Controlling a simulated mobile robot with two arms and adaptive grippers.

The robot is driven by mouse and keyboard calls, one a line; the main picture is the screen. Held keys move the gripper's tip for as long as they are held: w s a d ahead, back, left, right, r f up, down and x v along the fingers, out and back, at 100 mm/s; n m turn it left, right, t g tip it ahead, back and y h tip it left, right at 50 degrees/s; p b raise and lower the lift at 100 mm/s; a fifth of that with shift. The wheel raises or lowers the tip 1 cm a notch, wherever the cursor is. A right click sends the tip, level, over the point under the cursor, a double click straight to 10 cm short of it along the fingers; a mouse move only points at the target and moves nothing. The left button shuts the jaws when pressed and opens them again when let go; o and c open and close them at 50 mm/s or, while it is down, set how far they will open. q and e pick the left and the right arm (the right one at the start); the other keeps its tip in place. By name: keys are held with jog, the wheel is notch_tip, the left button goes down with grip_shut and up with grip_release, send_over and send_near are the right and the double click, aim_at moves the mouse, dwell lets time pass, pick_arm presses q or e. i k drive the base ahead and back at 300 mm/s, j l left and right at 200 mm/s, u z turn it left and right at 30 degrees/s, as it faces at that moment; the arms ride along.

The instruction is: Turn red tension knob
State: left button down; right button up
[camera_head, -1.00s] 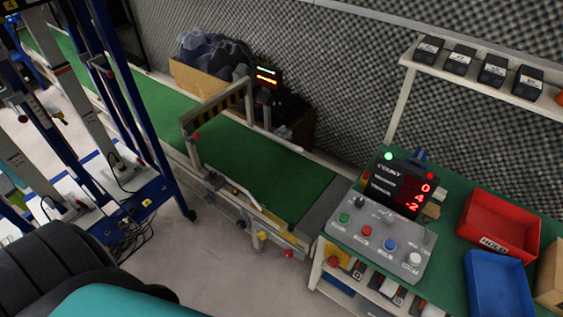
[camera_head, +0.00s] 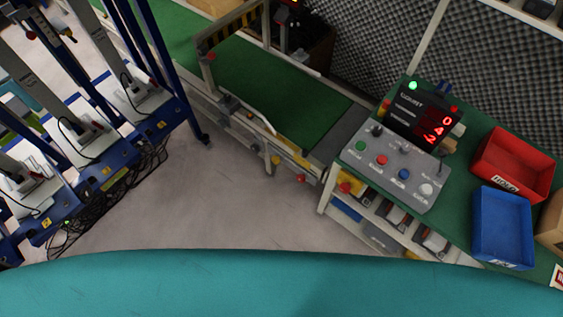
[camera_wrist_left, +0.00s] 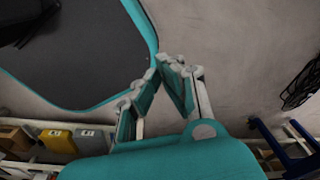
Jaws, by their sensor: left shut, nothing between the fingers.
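A red knob (camera_head: 301,178) sticks out low at the near right end of the green-belted conveyor (camera_head: 262,85) in the head view. Another red knob (camera_head: 345,187) sits on a yellow part just right of it, below the bench edge. I cannot tell for sure which is the tension knob. My left gripper (camera_wrist_left: 166,70) shows only in the wrist view, shut and empty, pointing over bare grey floor. No knob is near its fingers there. My right gripper is not in view.
A control panel (camera_head: 392,175) with coloured buttons, a counter display (camera_head: 421,120), a red bin (camera_head: 513,165) and a blue bin (camera_head: 502,228) stand on the right bench. Blue-framed equipment (camera_head: 130,130) with cables stands at left. The floor (camera_head: 225,205) between is clear.

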aim_at(301, 178)
jog(key=j, duration=0.6)
jog(key=k+j+z, duration=0.1)
jog(key=j, duration=0.5)
jog(key=k+j, duration=0.1)
jog(key=j, duration=0.45)
jog(key=j+z, duration=0.1)
jog(key=j, duration=0.5)
